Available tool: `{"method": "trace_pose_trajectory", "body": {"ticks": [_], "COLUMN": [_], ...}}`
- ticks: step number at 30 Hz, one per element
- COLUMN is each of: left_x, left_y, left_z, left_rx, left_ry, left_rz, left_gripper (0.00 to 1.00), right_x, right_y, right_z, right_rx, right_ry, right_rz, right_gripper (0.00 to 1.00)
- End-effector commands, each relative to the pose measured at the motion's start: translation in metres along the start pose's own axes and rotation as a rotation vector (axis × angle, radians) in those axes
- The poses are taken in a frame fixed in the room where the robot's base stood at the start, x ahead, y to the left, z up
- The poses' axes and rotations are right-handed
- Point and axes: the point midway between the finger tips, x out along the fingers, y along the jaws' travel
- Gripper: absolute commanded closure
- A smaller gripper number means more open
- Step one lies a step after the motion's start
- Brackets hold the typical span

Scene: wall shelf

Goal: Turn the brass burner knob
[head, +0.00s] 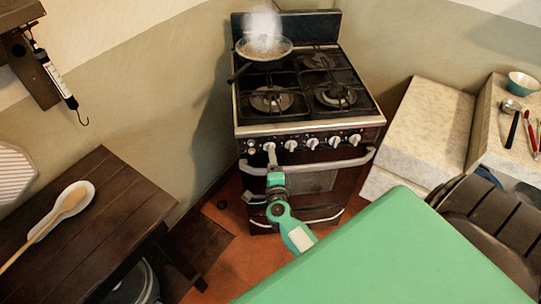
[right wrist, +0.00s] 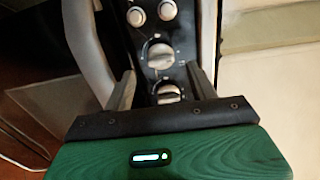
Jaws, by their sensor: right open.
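The stove (head: 310,128) carries a row of pale metallic knobs along its front panel. The leftmost large knob (head: 268,147) is right above my right gripper (head: 271,158) in the head view; none looks clearly brass. In the right wrist view my right gripper (right wrist: 162,80) is open, its fingers on either side of the panel strip. One knob (right wrist: 168,92) shows between the fingers and another knob (right wrist: 160,54) just beyond their tips. I cannot tell whether the fingers touch either. My left gripper is not in view.
The oven handle (head: 312,165) runs below the knobs, close to my right gripper. A steaming pan (head: 262,52) sits on the back-left burner. A wooden table (head: 100,215) with a spoon rest (head: 50,222) stands left. Pale counters (head: 425,125) stand right of the stove.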

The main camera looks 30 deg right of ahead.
Motion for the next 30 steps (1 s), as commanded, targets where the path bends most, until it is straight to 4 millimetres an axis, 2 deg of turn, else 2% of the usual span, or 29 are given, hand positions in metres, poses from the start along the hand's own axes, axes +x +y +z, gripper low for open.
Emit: {"method": "trace_pose_trajectory", "body": {"ticks": [1,6,13,19,30], "left_x": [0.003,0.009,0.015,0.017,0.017], "left_y": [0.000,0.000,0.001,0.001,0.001], "left_z": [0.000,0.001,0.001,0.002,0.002], "left_rx": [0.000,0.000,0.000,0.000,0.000], "left_ry": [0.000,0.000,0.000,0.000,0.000], "left_rz": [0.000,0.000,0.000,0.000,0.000], "left_gripper": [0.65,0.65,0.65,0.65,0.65], "right_x": [-0.013,-0.047,-0.082,-0.094,-0.095], "right_y": [0.003,0.003,0.002,0.001,0.000], "right_z": [0.000,0.000,-0.001,0.000,0.000], "right_rx": [0.001,0.001,-0.001,0.000,0.000], "right_ry": [0.001,0.000,0.001,0.001,0.001], "right_rz": [0.003,0.003,0.002,0.001,0.001], "right_gripper": [0.42,0.42,0.42,0.42,0.42]}}
